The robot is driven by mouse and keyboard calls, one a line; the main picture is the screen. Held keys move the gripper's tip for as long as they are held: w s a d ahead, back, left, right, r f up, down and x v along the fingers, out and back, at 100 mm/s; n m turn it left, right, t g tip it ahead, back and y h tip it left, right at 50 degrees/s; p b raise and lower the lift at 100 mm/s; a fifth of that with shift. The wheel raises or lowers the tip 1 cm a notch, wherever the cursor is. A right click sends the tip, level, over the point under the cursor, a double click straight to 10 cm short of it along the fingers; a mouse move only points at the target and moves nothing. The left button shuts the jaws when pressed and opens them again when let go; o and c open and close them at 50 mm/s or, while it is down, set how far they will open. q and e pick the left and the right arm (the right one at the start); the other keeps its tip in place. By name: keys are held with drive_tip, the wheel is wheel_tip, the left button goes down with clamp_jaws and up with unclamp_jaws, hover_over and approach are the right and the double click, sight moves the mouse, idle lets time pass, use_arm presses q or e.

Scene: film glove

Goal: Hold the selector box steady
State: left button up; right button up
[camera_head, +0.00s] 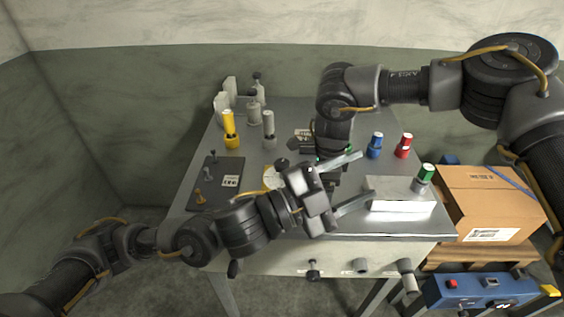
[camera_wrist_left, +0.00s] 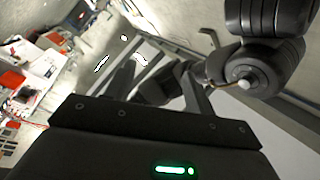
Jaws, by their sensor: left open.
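No thing in view is clearly marked as the selector box. A low silver box with a white front (camera_head: 402,207) lies at the right front of the grey table. A dark panel (camera_head: 208,172) with small knobs and a white label lies at the table's left. My left gripper (camera_head: 366,175) is open over the table's front middle, its two fingers apart and pointing right, the lower one near the silver box's left end. The left wrist view shows its fingers (camera_wrist_left: 160,85) spread. My right gripper (camera_head: 330,160) points down at the table's middle, its fingers mostly hidden behind the left gripper.
A yellow bottle (camera_head: 231,130) and a grey bottle (camera_head: 268,130) stand at the back left. Blue (camera_head: 375,146), red (camera_head: 403,146) and green-topped (camera_head: 423,178) pieces stand at the right. A cardboard box (camera_head: 490,205) and a blue control unit (camera_head: 485,290) are beside the table.

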use_arm(q)
drive_tip(key=w+a+f+n+t+y, duration=0.3)
drive_tip(key=a+n+t, duration=0.35)
drive_tip(key=n, duration=0.25)
drive_tip(key=n+t+y, duration=0.2)
drive_tip(key=n+y, duration=0.5)
drive_tip(key=n, duration=0.2)
approach(279, 168)
drive_tip(key=x, duration=1.1)
drive_tip(key=shift+w, duration=0.4)
drive_tip(key=c, duration=0.9)
drive_tip(key=shift+d, duration=0.15)
drive_tip(key=shift+c, duration=0.2)
